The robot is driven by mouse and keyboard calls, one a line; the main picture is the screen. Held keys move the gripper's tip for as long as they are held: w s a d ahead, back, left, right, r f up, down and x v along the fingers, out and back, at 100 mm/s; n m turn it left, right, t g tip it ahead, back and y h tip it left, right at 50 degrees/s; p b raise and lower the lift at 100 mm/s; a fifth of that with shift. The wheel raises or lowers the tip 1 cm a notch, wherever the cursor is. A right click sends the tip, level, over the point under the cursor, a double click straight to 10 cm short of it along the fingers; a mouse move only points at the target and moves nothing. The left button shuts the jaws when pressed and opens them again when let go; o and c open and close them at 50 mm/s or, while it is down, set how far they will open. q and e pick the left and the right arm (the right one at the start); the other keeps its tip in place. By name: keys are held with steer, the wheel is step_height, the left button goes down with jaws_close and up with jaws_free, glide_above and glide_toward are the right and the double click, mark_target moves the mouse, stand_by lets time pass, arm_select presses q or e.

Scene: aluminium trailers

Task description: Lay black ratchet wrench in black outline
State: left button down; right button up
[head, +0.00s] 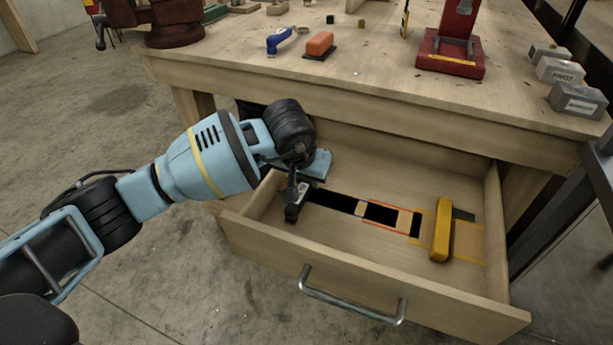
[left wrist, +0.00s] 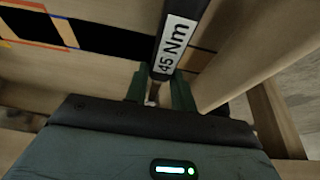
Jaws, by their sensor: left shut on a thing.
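My left gripper (head: 300,186) reaches into the open drawer (head: 365,275) at its left end. In the left wrist view, its green fingers (left wrist: 160,90) are shut on the black ratchet wrench (left wrist: 172,50), which bears a white "45 Nm" label. In the head view the wrench (head: 293,212) shows only in part below the gripper. A long black shape (head: 335,201) on the drawer floor lies just right of the wrench; it also shows in the left wrist view (left wrist: 110,42). I cannot tell whether the wrench touches the floor. My right gripper is not in view.
A red-edged black patch (head: 382,213) and a yellow tool (head: 440,230) are farther right in the drawer. The workbench (head: 370,85) overhangs the drawer's back. It carries an orange block (head: 319,44), a red stand (head: 450,45) and grey blocks (head: 577,100).

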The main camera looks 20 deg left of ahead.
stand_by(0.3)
arm_select(q)
steer(key=c, duration=1.2)
jaws_free()
steer(key=shift+o, duration=0.6)
steer(key=shift+s+r, duration=0.1)
steer(key=shift+r, duration=0.3)
steer(key=p+v, duration=0.1)
steer(key=v, duration=0.5)
steer(key=shift+s+r, duration=0.25)
steer(key=shift+r, duration=0.2)
